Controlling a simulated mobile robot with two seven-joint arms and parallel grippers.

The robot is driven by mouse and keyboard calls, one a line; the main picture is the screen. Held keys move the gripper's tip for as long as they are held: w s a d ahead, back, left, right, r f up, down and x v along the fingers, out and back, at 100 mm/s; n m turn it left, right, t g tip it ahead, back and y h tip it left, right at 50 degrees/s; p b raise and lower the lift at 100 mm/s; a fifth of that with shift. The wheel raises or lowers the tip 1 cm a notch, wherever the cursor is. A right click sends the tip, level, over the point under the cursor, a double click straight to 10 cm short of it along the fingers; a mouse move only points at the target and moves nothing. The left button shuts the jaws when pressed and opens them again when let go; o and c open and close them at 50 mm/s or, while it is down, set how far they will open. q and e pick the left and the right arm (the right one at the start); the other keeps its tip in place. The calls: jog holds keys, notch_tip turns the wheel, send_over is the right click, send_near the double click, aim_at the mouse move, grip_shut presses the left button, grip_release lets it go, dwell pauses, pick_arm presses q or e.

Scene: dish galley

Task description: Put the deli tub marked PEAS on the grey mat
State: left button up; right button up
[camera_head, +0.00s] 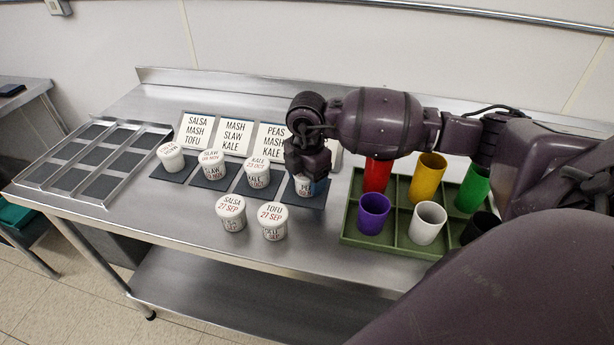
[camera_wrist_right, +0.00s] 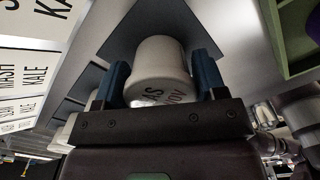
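The PEAS tub (camera_head: 305,190) is a small white tub at the right end of the row of tubs; part of its lettering shows below my right gripper (camera_head: 308,170). In the right wrist view the tub (camera_wrist_right: 158,72) sits between the blue fingers of my right gripper (camera_wrist_right: 160,82), which appear to touch both its sides. Part of its lettering, "AS" and "NOV", shows. A dark grey mat (camera_head: 315,201) lies under the tub; it also shows in the wrist view (camera_wrist_right: 125,38). I cannot tell whether the tub rests on it. My left gripper is out of view.
Tubs stand on other dark mats: KALE (camera_head: 258,172), SLAW (camera_head: 211,165) and one with a slanted label (camera_head: 170,157). SALSA (camera_head: 231,212) and TOFU (camera_head: 272,220) stand in front. A green divided crate (camera_head: 385,240) with coloured cups is right; a metal rack (camera_head: 60,188) is left.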

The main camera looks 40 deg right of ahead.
jog(key=o, duration=0.4)
notch_tip(320, 180, up, 11)
jog(key=shift+r+p, duration=0.1)
jog(key=shift+p, duration=0.4)
jog(key=shift+r, duration=0.55)
